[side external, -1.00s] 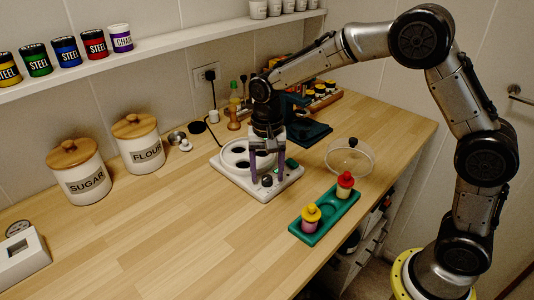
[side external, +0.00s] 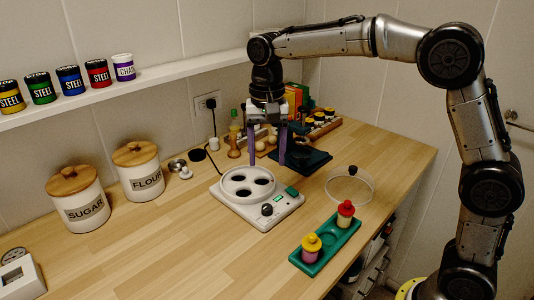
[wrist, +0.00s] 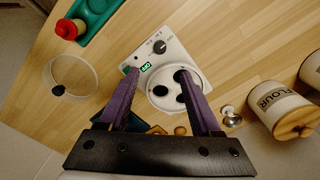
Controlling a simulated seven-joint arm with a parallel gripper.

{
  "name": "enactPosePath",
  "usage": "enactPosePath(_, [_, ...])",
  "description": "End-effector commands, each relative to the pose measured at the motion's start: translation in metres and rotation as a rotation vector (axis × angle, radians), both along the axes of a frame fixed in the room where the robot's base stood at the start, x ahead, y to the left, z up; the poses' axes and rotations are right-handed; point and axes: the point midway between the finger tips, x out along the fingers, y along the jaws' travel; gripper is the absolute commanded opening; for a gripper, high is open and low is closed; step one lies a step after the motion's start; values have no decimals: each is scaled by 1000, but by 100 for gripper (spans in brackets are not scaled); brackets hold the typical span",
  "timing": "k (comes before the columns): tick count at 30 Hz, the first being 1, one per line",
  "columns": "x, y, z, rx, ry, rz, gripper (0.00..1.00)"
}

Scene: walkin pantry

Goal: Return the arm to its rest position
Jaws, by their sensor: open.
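My gripper (side external: 267,150) hangs above the back of the white device with round wells (side external: 230,208), its purple fingers spread apart with nothing between them. In the wrist view my gripper (wrist: 158,88) is also open and empty, with the white device (wrist: 165,48) below and beyond the fingers. The fingertips are clear of the device. Its round top shows several dark holes, and its front has a black knob (side external: 267,209) and a lit green display.
A green tray (side external: 325,245) holds yellow-topped and red-topped pieces at the front. A clear dome (side external: 349,186) lies right of the device. Sugar (side external: 78,203) and flour (side external: 139,172) canisters stand left. A shelf (side external: 180,62) runs along the wall.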

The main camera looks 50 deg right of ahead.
Motion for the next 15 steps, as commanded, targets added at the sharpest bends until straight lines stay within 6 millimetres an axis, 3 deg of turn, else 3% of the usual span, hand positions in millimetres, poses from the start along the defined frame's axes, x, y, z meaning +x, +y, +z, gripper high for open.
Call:
enactPosePath(5, [0, -1, 0, 0, -1, -2, 65])
enactPosePath(9, [-5, -7, 24, 8, -57, -15, 65])
enactPosePath(11, [-16, -12, 41, 11, -91, -24, 65])
enactPosePath(15, [-64, -28, 73, 18, -171, -31, 65])
